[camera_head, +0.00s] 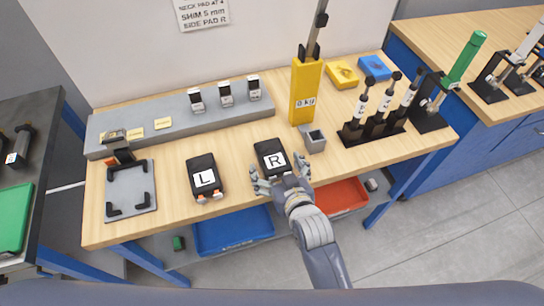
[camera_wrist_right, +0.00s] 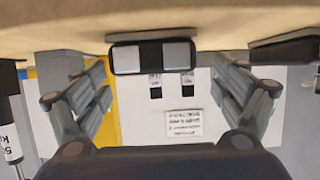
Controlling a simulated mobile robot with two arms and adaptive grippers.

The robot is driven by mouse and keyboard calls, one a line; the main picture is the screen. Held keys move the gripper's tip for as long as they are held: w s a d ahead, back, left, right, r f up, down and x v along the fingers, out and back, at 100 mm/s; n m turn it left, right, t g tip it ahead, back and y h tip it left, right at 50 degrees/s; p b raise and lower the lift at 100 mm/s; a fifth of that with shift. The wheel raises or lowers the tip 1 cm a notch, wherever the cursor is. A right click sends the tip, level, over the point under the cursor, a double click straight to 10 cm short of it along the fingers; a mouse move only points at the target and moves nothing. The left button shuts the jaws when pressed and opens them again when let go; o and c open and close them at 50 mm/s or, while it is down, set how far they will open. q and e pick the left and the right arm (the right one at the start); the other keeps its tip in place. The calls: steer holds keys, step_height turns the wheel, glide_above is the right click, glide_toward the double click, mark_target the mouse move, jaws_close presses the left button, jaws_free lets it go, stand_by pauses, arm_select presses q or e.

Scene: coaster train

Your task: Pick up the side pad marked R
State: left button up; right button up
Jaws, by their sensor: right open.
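The side pad marked R (camera_head: 270,150) is a black block with a white R label, lying on the wooden table near its front edge. My right gripper (camera_head: 281,181) is at the near end of this pad, its open fingers spread to either side. In the right wrist view, a dark end face with two pale squares, which looks like the pad's near end (camera_wrist_right: 152,57), lies ahead between the open fingers of the right gripper (camera_wrist_right: 160,88). I cannot tell whether a finger touches the pad. The left gripper is not in view.
A similar black pad marked L (camera_head: 204,180) lies to the left. A small grey box (camera_head: 315,143) and a yellow post (camera_head: 307,92) stand just right of and behind the R pad. A black rack (camera_head: 372,132) is farther right. A grey plate (camera_head: 131,188) lies far left.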

mark_target(274, 158)
steer(key=shift+w, duration=0.35)
steer(key=shift+p+x, duration=0.7)
steer(key=shift+x, duration=1.55)
steer(key=shift+d+r, duration=0.15)
steer(key=shift+c, duration=0.2)
steer(key=shift+w, duration=0.1)
steer(key=c, duration=1.4)
